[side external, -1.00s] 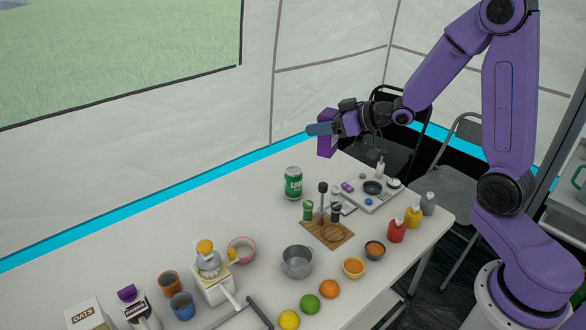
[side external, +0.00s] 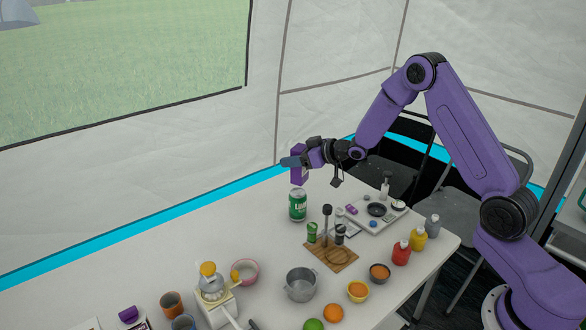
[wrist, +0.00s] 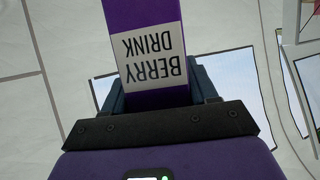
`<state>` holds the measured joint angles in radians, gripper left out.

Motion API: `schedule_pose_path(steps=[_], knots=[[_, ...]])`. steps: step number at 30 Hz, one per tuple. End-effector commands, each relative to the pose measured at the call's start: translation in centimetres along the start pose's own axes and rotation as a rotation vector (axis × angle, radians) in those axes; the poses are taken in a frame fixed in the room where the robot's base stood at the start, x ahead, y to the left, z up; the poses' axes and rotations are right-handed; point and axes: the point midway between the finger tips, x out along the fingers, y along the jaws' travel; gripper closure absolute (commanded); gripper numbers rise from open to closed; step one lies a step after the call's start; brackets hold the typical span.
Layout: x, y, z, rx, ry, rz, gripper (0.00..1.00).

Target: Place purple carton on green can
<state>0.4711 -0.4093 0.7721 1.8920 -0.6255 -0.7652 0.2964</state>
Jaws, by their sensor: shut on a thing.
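The purple carton (side external: 299,178) is held upright by my gripper (side external: 291,162) in the side external view. The wrist view shows the carton (wrist: 145,20) between the two blue fingers, its white "BERRY DRINK" label upside down. My gripper is shut on it. The green can (side external: 297,206) stands upright on the table. In the side view the carton's lower end appears directly above the can's top, with very little or no gap. I cannot tell whether they touch. The can does not show in the wrist view.
A wooden board (side external: 331,255) with shakers and a tall-handled tool is right of the can. A scale-like tray (side external: 377,212) lies behind it. A metal pot (side external: 301,285), bowls, bottles and fruit stand nearer. The table left of the can is clear.

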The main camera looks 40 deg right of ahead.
Motion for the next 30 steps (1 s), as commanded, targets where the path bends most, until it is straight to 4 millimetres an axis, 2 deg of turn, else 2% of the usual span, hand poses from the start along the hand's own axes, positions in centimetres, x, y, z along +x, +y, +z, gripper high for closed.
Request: schedule_pose_path(steps=[5,13,26,27,29,30], knots=[[0.9,0.3,0.5,0.000,0.002,0.000,0.80],[2.2,0.3,3.2,0.000,0.001,0.000,0.80],[2.4,0.3,3.6,0.000,0.002,0.000,0.80],[2.4,0.3,3.8,0.000,0.001,0.000,0.39],[2.4,0.3,3.7,0.000,0.001,0.000,0.20],[2.4,0.3,3.7,0.000,0.001,0.000,0.17]])
